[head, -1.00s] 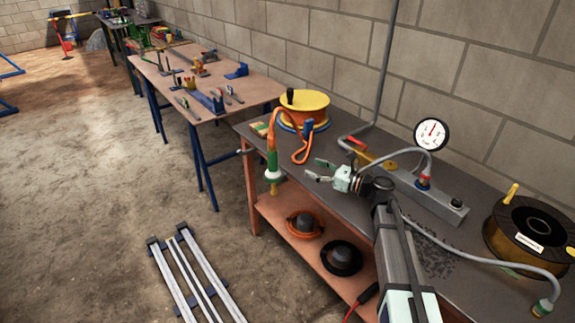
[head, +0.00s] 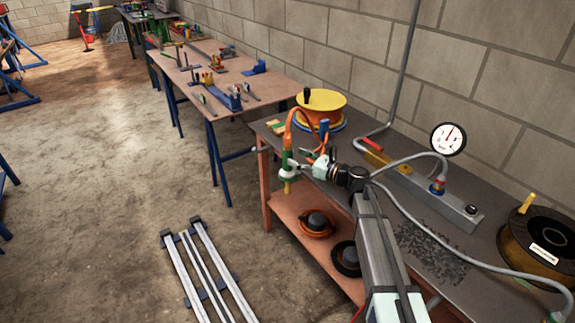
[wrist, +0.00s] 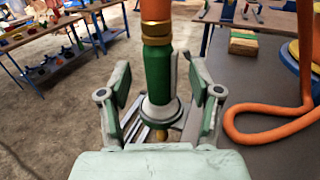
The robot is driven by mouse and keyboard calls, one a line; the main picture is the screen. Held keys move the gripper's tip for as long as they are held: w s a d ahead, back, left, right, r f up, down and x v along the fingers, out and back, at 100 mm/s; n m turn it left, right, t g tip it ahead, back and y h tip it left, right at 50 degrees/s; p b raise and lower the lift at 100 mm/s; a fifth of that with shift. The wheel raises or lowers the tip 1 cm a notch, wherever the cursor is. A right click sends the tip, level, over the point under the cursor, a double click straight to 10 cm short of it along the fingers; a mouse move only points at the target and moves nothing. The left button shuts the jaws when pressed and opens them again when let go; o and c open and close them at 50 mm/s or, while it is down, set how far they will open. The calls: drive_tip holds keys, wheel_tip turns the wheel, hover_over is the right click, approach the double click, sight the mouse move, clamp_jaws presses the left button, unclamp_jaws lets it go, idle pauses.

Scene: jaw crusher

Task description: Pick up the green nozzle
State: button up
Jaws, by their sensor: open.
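The green nozzle (head: 287,158) hangs upright at the left end of the dark bench, with an orange hose on top, a white collar and a yellow tip below. In the wrist view the nozzle (wrist: 157,72) stands in the middle, with a brass ring above its green body. My gripper (wrist: 160,98) is open, with one finger on each side of the nozzle and gaps visible between. In the head view my gripper (head: 297,167) reaches the nozzle from the right and partly overlaps it.
The orange hose (wrist: 270,125) loops on the bench top to the right. A yellow reel (head: 321,104) stands behind. A pressure gauge (head: 448,139) and grey manifold (head: 445,203) lie along the wall. Open floor (head: 110,200) lies to the left.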

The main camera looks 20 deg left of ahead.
drive_tip(key=shift+p+x, duration=0.4)
drive_tip(key=shift+x, duration=2)
drive_tip(key=shift+s+r, duration=0.1)
clamp_jaws()
drive_tip(key=shift+r, duration=0.15)
wheel_tip(320, 180, up, 19)
wheel_tip(320, 180, up, 14)
drive_tip(key=p, duration=1)
hover_over(291, 155)
drive_tip(key=x, duration=0.2)
drive_tip(key=shift+d+r, duration=0.15)
drive_tip(key=shift+r, duration=0.1)
